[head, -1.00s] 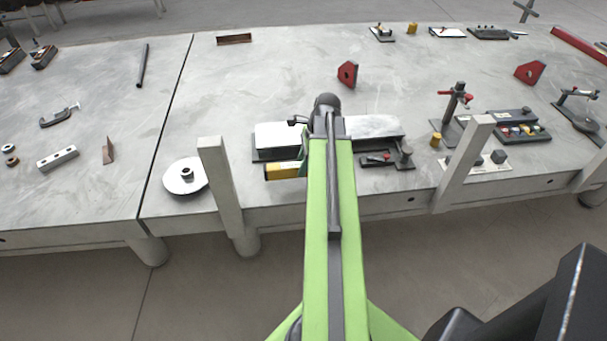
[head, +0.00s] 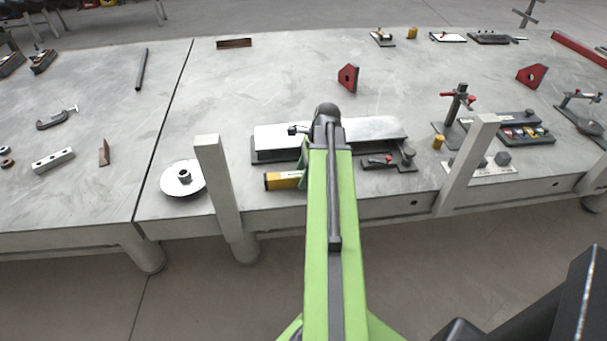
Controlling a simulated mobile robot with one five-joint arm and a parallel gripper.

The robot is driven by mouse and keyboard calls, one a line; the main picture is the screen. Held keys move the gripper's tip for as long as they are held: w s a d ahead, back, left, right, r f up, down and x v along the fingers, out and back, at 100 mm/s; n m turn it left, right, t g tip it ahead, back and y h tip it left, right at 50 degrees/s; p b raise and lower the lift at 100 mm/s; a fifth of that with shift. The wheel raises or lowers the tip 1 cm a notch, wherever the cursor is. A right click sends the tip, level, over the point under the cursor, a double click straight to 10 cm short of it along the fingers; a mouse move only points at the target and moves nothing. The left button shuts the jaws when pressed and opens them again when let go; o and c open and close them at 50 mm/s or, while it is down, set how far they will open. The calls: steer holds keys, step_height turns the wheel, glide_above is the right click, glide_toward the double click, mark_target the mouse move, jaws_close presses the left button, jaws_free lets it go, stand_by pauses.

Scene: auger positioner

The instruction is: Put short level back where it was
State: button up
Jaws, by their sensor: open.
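The short level (head: 284,181) is a yellow bar with a dark end. It lies near the table's front edge, in front of the left part of the long pale plate on a dark base (head: 272,140). Its right end goes out of sight behind my green arm. My gripper (head: 304,160) is at the far end of the arm, by the level's right end, and is mostly hidden by the arm. The jaws are open. Whether a finger touches the level cannot be seen.
A pale upright post (head: 219,185) stands at the front edge left of the level, with a round disc (head: 183,178) beyond it. A dark clamp block with a red handle (head: 388,162) is to the right. The table behind the plate is largely clear.

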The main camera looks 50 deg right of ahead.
steer(key=p+v, duration=1.1)
steer(key=v, duration=0.1)
steer(key=shift+r+p, duration=0.2)
steer(key=shift+p, duration=0.15)
steer(key=shift+w, duration=0.1)
